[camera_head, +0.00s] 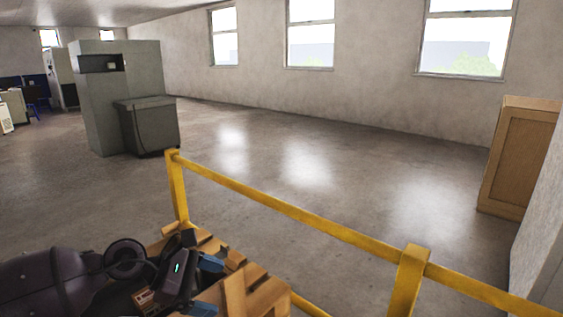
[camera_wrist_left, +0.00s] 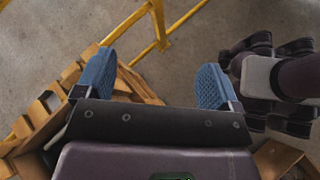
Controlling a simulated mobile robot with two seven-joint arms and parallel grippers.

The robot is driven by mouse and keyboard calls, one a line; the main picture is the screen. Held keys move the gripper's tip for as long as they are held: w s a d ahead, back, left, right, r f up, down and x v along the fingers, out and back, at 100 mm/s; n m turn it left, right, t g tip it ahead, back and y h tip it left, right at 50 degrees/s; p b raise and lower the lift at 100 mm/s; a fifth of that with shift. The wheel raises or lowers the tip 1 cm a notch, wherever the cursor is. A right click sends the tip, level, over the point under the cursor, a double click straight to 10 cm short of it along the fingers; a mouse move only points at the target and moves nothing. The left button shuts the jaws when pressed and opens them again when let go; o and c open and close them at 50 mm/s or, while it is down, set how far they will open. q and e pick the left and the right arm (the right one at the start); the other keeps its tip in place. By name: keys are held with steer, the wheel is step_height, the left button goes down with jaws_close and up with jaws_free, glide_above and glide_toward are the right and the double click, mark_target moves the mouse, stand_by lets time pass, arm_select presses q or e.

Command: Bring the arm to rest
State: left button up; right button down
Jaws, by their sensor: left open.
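My left arm comes in from the lower left of the head view. Its dark gripper (camera_head: 207,284) has blue finger pads and is held over a wooden slatted structure (camera_head: 262,290). In the left wrist view the two blue pads of the gripper (camera_wrist_left: 155,80) stand wide apart with nothing between them. The slatted wood (camera_wrist_left: 38,118) also shows at the left of that view, below and beside the gripper; I cannot tell whether they touch. My right gripper cannot be made out in either view.
A yellow railing (camera_head: 290,212) runs just beyond the wood; it also shows in the left wrist view (camera_wrist_left: 157,20). Grey machine cabinets (camera_head: 112,95) stand at the back left and a wooden cabinet (camera_head: 518,158) at the right. The concrete floor between them is clear.

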arm_select(q)
steer(key=w+d+r+n+t+h, duration=0.1)
steer(key=d+r+n+t+h, duration=0.35)
steer(key=n, duration=0.85)
steer(key=s+a+f+n+t+y, duration=0.3)
steer(key=a+f+n+y, duration=0.5)
steer(key=n, duration=0.9)
steer(key=s+a+f+n+t+y, duration=0.2)
steer(key=a+f+n+t+y, duration=0.35)
steer(key=f+n, duration=0.85)
steer(key=s+a+f+n+g+y, duration=0.1)
steer(key=s+f+n, duration=0.3)
steer(key=s, duration=0.5)
steer(key=s+a+f+n+g+y, duration=0.1)
steer(key=s+a+f+n+g, duration=0.2)
steer(key=s, duration=0.6)
step_height(320, 180, down, 2)
steer(key=n, duration=0.3)
steer(key=shift+a+y, duration=0.3)
steer(key=shift+y, duration=0.1)
steer(key=shift+s, duration=0.1)
